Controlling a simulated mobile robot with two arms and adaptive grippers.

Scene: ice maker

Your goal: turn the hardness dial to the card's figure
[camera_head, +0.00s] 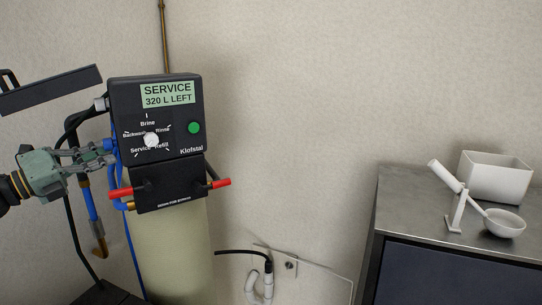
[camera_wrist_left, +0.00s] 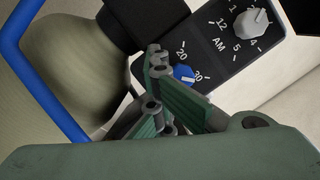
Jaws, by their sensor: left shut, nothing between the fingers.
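In the left wrist view a blue dial (camera_wrist_left: 184,73) with a white mark sits on the dark side panel of the control head (camera_head: 155,105). The figures 20 and 30 show beside it; my fingers hide part of its surroundings. My left gripper (camera_head: 108,152) is shut and empty at the left side of the control head. In the left wrist view its fingertips (camera_wrist_left: 157,72) are close to the blue dial; I cannot tell whether they touch. No card with a figure can be made out. My right gripper is out of view.
A grey knob (camera_wrist_left: 250,22) with clock figures and AM is near the blue dial. The front has a white knob (camera_head: 151,140), green button (camera_head: 194,128) and display (camera_head: 168,95) reading SERVICE 320 L LEFT. Red-handled valves (camera_head: 121,192) and blue hose (camera_head: 90,205) are close below.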

